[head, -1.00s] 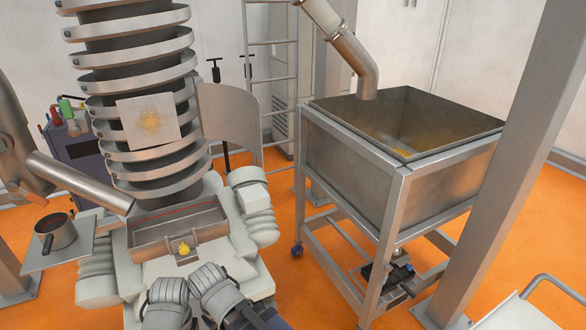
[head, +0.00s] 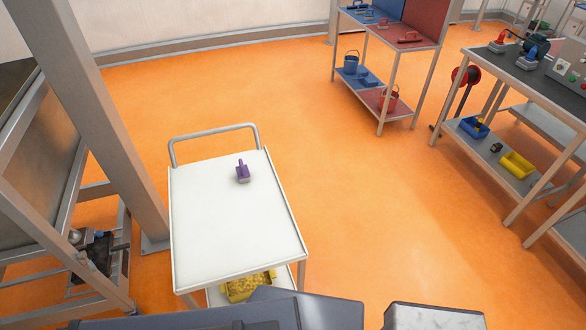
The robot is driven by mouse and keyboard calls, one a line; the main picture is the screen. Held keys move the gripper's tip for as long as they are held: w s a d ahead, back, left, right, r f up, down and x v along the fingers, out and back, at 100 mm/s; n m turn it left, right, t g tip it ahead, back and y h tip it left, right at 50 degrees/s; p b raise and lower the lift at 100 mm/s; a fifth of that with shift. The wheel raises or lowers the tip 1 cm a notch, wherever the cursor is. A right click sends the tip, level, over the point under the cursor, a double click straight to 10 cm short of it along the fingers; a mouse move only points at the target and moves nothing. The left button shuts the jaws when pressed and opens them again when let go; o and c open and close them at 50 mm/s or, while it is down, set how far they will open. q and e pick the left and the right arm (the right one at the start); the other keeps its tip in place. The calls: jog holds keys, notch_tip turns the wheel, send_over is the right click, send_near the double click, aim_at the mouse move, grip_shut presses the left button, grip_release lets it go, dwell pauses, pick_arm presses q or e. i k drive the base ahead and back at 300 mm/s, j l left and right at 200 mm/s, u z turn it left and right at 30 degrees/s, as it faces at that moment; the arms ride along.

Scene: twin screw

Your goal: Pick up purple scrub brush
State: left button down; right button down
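The purple scrub brush (head: 242,172) lies on the white top of a cart (head: 225,225), towards its far side near the push handle. Its handle part sticks up and its paler base rests on the cart top. Nothing touches or covers it. Neither of my grippers shows in the head view. Only grey parts, likely of my own body, show along the bottom edge.
A yellow-filled tray (head: 248,287) sits on the cart's lower shelf. A steel post (head: 105,120) and framed hopper stand close on the left. A blue and red tool rack (head: 390,60) and a workbench (head: 530,75) stand on the right. Orange floor between is open.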

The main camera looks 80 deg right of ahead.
aim_at(243, 173)
jog(key=z, duration=2.3)
jog(key=u, duration=2.75)
jog(key=z, duration=2.75)
